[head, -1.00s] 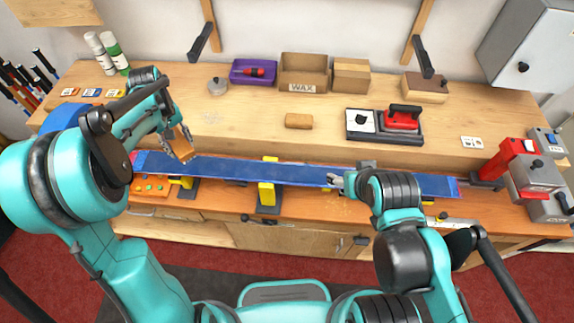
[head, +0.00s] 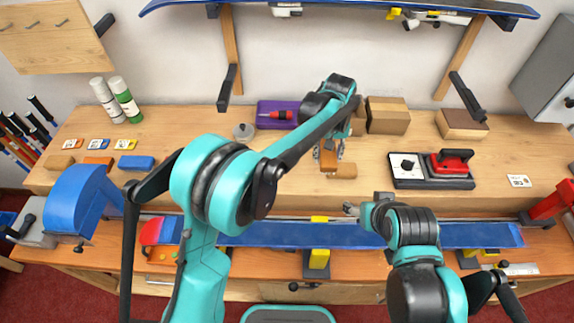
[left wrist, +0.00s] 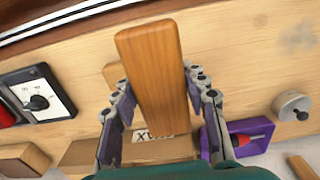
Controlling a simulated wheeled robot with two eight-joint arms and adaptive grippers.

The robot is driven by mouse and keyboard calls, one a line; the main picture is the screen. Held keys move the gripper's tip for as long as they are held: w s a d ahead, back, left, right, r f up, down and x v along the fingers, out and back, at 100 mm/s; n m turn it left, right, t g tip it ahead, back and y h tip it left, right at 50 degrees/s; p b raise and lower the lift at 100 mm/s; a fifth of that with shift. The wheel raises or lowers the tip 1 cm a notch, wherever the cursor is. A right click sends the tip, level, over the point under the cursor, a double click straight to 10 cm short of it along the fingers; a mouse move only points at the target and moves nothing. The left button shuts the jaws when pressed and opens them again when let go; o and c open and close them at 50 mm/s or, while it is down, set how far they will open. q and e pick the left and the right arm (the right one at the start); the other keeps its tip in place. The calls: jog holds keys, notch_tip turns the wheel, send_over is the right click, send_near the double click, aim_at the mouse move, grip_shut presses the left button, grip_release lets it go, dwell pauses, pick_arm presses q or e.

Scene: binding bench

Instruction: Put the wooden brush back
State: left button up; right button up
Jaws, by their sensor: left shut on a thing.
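My left gripper (head: 331,153) is shut on a wooden brush (head: 328,161), an orange-brown block. It holds it over the back bench top, in front of the cardboard boxes. In the left wrist view the brush (left wrist: 152,75) stands out long and plain between the two fingers (left wrist: 158,100); its bristles are not visible. A tan cork block (head: 344,171) lies just beside and partly behind it. My right gripper (head: 350,209) is at the blue ski's back edge, small and partly hidden by its wrist, so its opening is unclear.
A purple tray (head: 265,113) with a red-handled tool and a tin (head: 243,131) lie left of the boxes. The wax box (left wrist: 160,149) shows in the wrist view. A black tray (head: 408,181) with a red iron stands right. The blue ski (head: 285,235) crosses the front. Bench left of the gripper is mostly clear.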

pick_arm(q)
jog(key=b, duration=0.2)
send_over(292, 172)
notch_tip(292, 172, down, 7)
jog(key=shift+s+d+r, duration=0.1)
notch_tip(292, 172, down, 4)
jog(key=shift+f+b, duration=0.1)
jog(key=shift+b, duration=0.4)
jog(key=o, duration=1.2)
jog(key=shift+f, duration=0.15)
jog(key=shift+r, duration=0.55)
notch_tip(292, 172, up, 12)
jog(key=p, duration=0.2)
jog(key=shift+f, duration=0.25)
